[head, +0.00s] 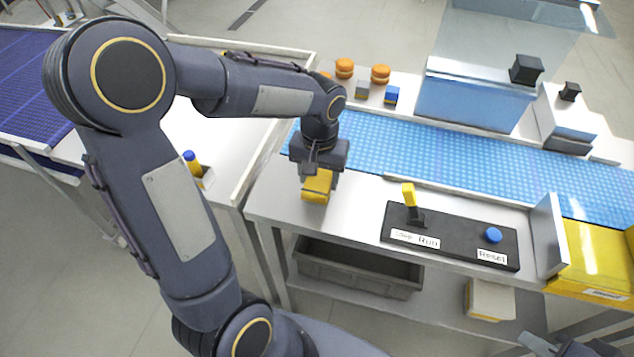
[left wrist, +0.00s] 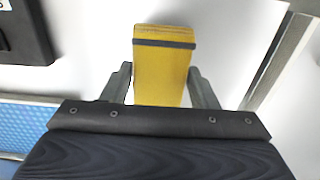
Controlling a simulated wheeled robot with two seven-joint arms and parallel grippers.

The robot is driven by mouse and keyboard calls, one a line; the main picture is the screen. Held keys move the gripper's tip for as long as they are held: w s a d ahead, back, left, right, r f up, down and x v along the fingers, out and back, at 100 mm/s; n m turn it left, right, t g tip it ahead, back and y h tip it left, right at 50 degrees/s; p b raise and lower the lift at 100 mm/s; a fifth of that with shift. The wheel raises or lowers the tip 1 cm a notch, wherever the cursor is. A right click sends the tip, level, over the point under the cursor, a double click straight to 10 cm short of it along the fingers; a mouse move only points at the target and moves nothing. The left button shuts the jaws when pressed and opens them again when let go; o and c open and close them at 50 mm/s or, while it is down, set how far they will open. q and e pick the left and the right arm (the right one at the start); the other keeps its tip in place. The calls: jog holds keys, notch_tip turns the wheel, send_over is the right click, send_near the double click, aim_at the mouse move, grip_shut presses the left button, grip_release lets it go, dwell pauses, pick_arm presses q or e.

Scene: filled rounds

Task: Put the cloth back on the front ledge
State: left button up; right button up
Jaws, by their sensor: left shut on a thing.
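The cloth (head: 317,187) is a folded yellow block with a dark band near one end. My left gripper (head: 318,177) is shut on it, pointing down over the left end of the steel front ledge (head: 275,205). The left wrist view shows the cloth (left wrist: 163,65) between the two fingers of my left gripper (left wrist: 163,88), with pale surface around it. I cannot tell whether the cloth touches the ledge. My right gripper (head: 570,347) shows only in part at the bottom right corner of the head view; its fingertips are not clear.
Right of the cloth is a black panel (head: 450,250) with a yellow lever (head: 409,195) and a blue button (head: 493,235). The blue conveyor belt (head: 400,145) runs behind. A grey bin (head: 355,270) sits on the shelf below. A bottle with a blue cap (head: 192,162) stands at left.

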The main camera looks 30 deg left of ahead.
aim_at(317, 186)
pick_arm(q)
jog(key=shift+w+a+f, duration=0.1)
jog(key=shift+a+f, duration=0.05)
jog(key=shift+f, duration=0.85)
jog(key=shift+w+a+f, duration=0.1)
jog(key=shift+a+f, duration=0.05)
jog(key=shift+f, duration=0.85)
jog(key=shift+f, duration=0.15)
jog(key=o, duration=1)
jog(key=shift+o, duration=0.2)
